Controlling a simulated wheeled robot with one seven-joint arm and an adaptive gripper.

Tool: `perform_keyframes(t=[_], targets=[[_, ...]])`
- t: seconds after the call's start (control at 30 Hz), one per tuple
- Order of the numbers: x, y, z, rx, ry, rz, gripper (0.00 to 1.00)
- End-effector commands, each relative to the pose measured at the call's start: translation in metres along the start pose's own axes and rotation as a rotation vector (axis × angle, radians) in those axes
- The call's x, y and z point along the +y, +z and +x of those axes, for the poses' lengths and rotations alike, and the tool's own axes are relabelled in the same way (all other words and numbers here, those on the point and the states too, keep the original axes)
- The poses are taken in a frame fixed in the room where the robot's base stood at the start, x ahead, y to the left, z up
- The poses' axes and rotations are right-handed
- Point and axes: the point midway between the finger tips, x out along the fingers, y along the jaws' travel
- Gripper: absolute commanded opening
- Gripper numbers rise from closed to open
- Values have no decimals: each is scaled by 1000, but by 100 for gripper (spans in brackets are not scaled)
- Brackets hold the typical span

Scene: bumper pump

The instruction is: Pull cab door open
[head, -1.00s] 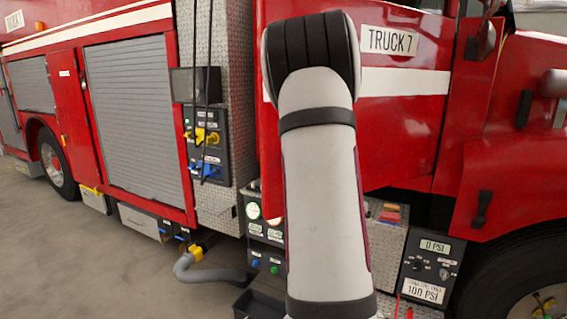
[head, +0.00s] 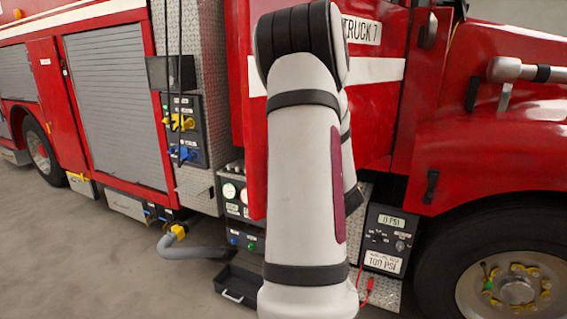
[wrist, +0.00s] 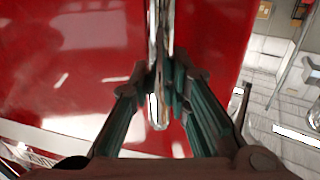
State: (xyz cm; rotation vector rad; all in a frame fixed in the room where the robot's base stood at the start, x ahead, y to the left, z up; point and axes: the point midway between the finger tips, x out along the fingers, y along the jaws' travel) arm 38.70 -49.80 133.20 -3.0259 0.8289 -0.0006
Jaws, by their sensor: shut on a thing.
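The red cab door (head: 373,100) of the fire truck fills the middle of the head view, with a white "TRUCK 7" plate (head: 362,30) on it. My arm covers much of its left part. In the wrist view a chrome door handle (wrist: 161,25) runs down the middle, in front of the glossy red door (wrist: 75,60). My gripper (wrist: 159,88) is shut on the handle, with a finger on each side. The red surface ends at an edge to the right, with the room beyond it. The head view hides my gripper and the handle behind my arm. I cannot tell how wide any door gap is.
A gauge box (head: 385,240) reading 0 PSI, a front wheel (head: 510,287) and a dark tray (head: 245,285) lie low by the truck. A grey hose (head: 195,248) hangs at the left. Grey floor (head: 80,260) is clear at the lower left.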

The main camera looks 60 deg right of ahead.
Motion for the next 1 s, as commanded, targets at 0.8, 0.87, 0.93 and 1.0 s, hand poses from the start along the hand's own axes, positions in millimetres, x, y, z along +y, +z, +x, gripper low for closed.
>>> perform_keyframes(t=[0.8, 0.87, 0.93, 1.0], targets=[[2, -1, -17, 2, 5, -1, 38], [2, -1, -28, 2, 5, 0, 38], [2, -1, -42, 1, 5, 1, 38], [2, -1, -57, 1, 7, 0, 38]])
